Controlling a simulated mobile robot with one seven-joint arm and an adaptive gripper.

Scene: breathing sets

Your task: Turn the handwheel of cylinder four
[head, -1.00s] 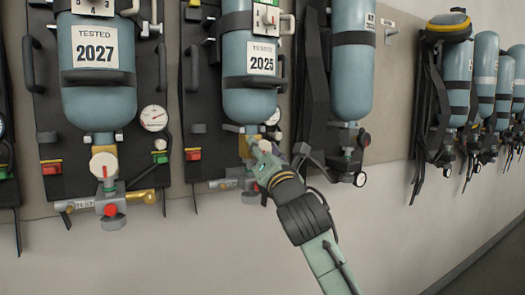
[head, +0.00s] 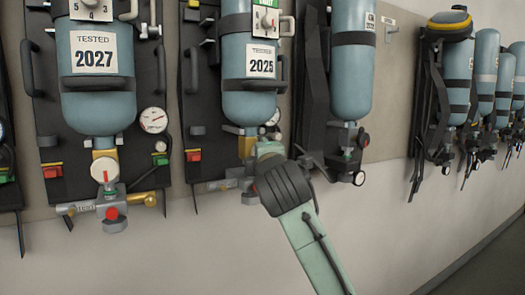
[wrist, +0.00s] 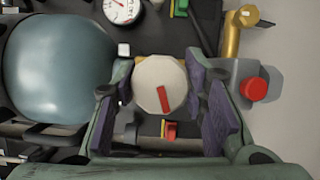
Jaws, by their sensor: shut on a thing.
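The handwheel (wrist: 160,85) is a pale cream knob with a red bar on its face, below the blue cylinder (head: 250,105) tagged 2025. In the wrist view it sits between the two purple-padded fingers of my gripper (wrist: 160,108), which is shut on it. The red bar stands nearly upright there, slightly tilted. In the head view my gripper (head: 266,150) covers the handwheel, just below the cylinder's neck. I cannot read a cylinder number four on this set.
A set tagged 2027 (head: 97,60) hangs at left with its own cream handwheel (head: 104,167). A pressure gauge (wrist: 122,10) and a red knob (wrist: 253,89) lie close to my fingers. Another cylinder (head: 350,85) hangs close at right. The wall below is clear.

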